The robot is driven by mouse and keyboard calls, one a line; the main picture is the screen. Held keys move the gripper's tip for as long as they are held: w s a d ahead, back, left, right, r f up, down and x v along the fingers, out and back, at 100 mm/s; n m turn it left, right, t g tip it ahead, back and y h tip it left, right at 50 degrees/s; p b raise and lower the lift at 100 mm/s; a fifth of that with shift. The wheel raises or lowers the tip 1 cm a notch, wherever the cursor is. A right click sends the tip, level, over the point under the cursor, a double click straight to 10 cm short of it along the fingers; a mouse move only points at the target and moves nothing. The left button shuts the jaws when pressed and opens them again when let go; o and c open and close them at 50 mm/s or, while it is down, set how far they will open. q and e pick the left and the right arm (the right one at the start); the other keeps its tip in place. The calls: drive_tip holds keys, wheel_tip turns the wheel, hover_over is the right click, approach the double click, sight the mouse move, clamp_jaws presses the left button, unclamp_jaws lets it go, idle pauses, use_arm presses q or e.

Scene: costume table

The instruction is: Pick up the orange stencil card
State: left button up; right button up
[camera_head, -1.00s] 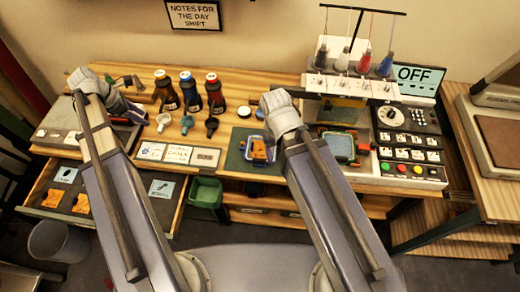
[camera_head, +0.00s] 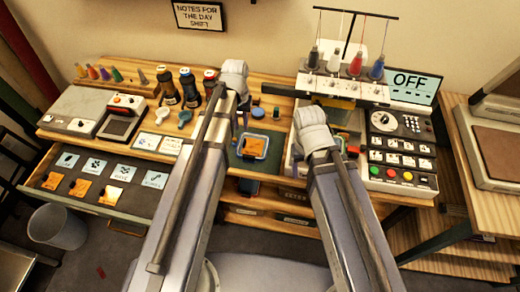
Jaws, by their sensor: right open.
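An orange stencil card (camera_head: 253,146) lies within a blue-rimmed frame on the dark green mat (camera_head: 237,160) at the middle of the table.
The embroidery machine (camera_head: 345,88) with thread spools stands behind my right gripper. A control panel (camera_head: 400,150) is right of it. Several dark bottles (camera_head: 189,87) stand at the back. A grey press-like device (camera_head: 118,118) is at left. A bin (camera_head: 57,227) stands on the floor.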

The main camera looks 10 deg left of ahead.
sight(253, 145)
use_arm(q)
drive_tip(key=shift+d+m, duration=0.4)
wheel_tip(253, 145, down, 8)
drive_tip(key=b, duration=0.8)
clamp_jaws()
